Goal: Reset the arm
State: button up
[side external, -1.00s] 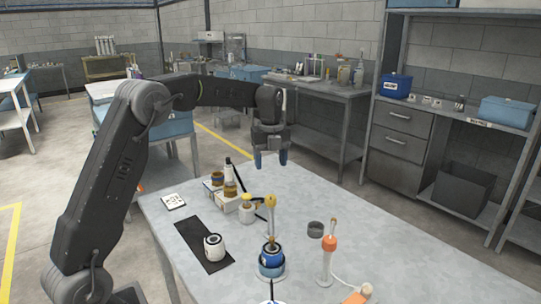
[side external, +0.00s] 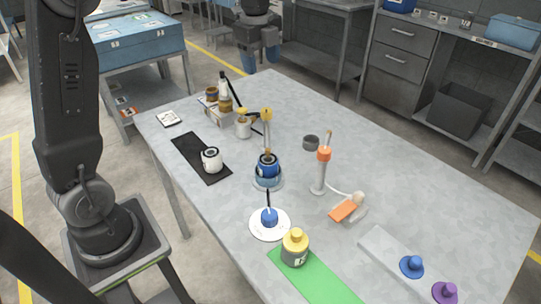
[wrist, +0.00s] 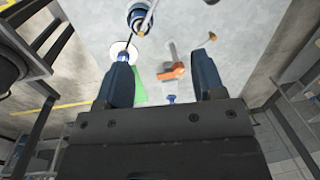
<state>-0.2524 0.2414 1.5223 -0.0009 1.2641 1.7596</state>
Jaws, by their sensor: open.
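My gripper (side external: 259,55) hangs in the air near the far end of the grey table (side external: 400,190). Its two blue fingers are apart, with nothing between them. In the wrist view my gripper (wrist: 163,58) also shows its fingers spread and empty, with the table behind them. The gripper is apart from all the items on the table.
A blue-banded pot (side external: 268,170), a white pot (side external: 212,160) on a black mat (side external: 188,150), an orange-topped post (side external: 322,172) and a yellow-capped bottle (side external: 294,250) stand on the table. A blue cabinet (side external: 138,38) stands behind. The table's right side is mostly clear.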

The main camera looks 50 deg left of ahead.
jog(key=s+d+r+n+t, duration=0.1)
jog(key=s+d+n, duration=0.3)
jog(key=s, duration=0.2)
jog(key=s+d+r+n+t, duration=0.1)
jog(key=s+d+n, duration=0.35)
jog(key=s, duration=0.25)
jog(key=s+d+f+n+t, duration=0.2)
jog(key=s+f+n, duration=0.2)
jog(key=s+n, duration=0.4)
jog(key=s, duration=0.2)
jog(key=shift+s+d+f+n, duration=0.35)
jog(key=shift+s, duration=0.05)
